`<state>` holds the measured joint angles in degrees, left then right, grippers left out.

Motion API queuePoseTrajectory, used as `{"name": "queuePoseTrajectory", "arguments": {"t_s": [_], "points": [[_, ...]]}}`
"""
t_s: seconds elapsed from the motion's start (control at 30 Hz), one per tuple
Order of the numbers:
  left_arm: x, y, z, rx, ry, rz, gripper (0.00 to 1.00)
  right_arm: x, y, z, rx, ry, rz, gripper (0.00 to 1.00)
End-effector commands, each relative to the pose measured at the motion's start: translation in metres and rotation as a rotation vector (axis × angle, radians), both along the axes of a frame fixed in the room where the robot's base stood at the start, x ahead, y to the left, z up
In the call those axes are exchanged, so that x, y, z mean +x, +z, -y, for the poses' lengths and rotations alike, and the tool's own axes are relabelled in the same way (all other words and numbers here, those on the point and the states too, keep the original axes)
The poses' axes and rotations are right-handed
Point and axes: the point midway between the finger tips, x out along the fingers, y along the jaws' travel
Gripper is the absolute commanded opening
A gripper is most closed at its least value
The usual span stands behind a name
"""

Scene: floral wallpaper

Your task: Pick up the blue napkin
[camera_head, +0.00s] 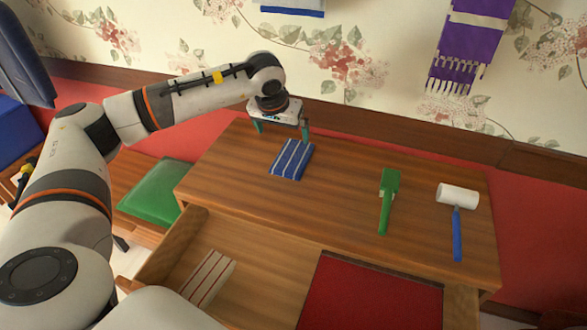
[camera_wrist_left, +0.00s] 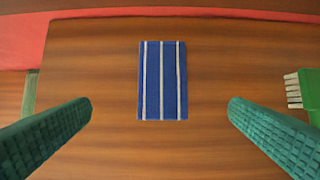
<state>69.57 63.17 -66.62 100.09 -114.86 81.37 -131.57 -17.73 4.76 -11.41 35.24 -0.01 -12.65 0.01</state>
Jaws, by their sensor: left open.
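The blue napkin (camera_head: 291,159) has white stripes and lies flat on the wooden table top, toward its back left. In the left wrist view the napkin (camera_wrist_left: 163,80) lies between and beyond the two teal fingers, untouched. My left gripper (camera_head: 280,129) is open and empty, above the table at the back edge of the napkin. Its fingers also show wide apart in the left wrist view (camera_wrist_left: 160,115). My right gripper is not in view.
A green brush (camera_head: 388,199) and a blue-handled white roller (camera_head: 457,197) lie to the right on the table (camera_head: 335,205). Below, an open drawer (camera_head: 255,262) holds a striped cloth (camera_head: 208,278) and a red panel (camera_head: 370,295). A green cushion (camera_head: 160,192) is at left.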

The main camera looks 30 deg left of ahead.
Motion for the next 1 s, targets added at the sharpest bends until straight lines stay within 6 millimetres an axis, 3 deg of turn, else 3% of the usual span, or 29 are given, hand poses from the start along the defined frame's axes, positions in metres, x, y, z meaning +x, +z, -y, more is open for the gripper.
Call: {"name": "queuePoseTrajectory", "arguments": {"t_s": [0.07,0.4,0.67,1.0], "points": [[0.001,-0.009,0.0,0.0,0.0,0.0,1.0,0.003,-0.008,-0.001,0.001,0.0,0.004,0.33],[0.019,-0.055,-0.004,-0.001,0.001,-0.004,1.0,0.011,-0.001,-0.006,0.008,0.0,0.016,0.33],[0.027,-0.074,-0.005,0.0,-0.001,-0.002,1.0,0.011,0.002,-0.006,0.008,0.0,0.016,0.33],[0.044,-0.116,-0.006,0.0,0.001,-0.002,1.0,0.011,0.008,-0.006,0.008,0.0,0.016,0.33]]}}
